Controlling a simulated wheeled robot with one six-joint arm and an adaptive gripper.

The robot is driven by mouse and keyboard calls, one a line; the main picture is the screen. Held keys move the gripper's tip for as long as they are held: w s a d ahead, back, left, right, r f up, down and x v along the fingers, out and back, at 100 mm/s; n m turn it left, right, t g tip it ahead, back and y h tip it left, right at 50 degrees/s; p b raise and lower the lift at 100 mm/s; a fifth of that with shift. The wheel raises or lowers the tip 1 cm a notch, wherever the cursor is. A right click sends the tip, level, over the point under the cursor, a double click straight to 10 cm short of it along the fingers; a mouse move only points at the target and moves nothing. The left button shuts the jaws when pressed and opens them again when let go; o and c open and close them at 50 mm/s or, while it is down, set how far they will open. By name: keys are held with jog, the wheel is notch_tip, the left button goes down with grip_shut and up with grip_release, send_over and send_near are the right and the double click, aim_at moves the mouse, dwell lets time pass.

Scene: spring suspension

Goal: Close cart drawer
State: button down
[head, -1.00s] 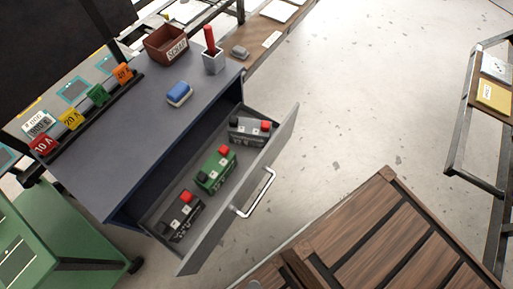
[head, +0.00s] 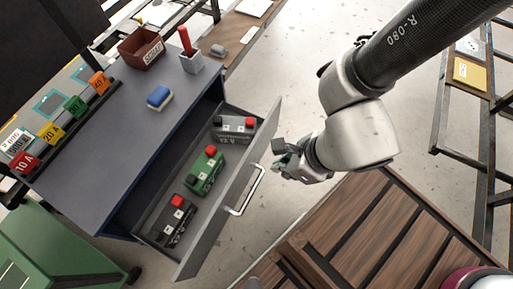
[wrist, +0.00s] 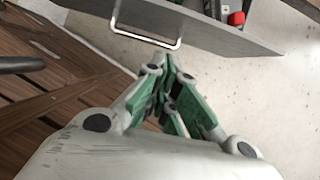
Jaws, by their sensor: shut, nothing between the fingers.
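The cart drawer (head: 232,205) stands pulled out from the blue-grey cart (head: 112,150). Its grey front carries a silver bar handle (head: 251,193). Two dark batteries (head: 234,126) and a green battery (head: 205,172) lie inside the drawer. My gripper (head: 278,162) is in front of the drawer front, near its far end and to the right of the handle. In the wrist view my gripper (wrist: 172,75) is shut and empty, with the handle (wrist: 146,38) and drawer front (wrist: 215,32) ahead of its tips. A gap shows between the fingers and the drawer.
A brown wooden slatted surface (head: 375,240) lies in front of the drawer at the lower right. A green cabinet (head: 60,240) stands at the lower left. Open floor (head: 285,60) lies behind my arm.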

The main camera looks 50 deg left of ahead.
jog(key=x, duration=0.3)
jog(key=a+x, duration=0.1)
jog(key=x, duration=0.3)
jog(key=s+a+r+x, duration=0.1)
jog(key=x, duration=0.3)
jog(key=shift+f, duration=0.1)
jog(key=shift+s+a, duration=0.2)
jog(key=shift+a, duration=0.45)
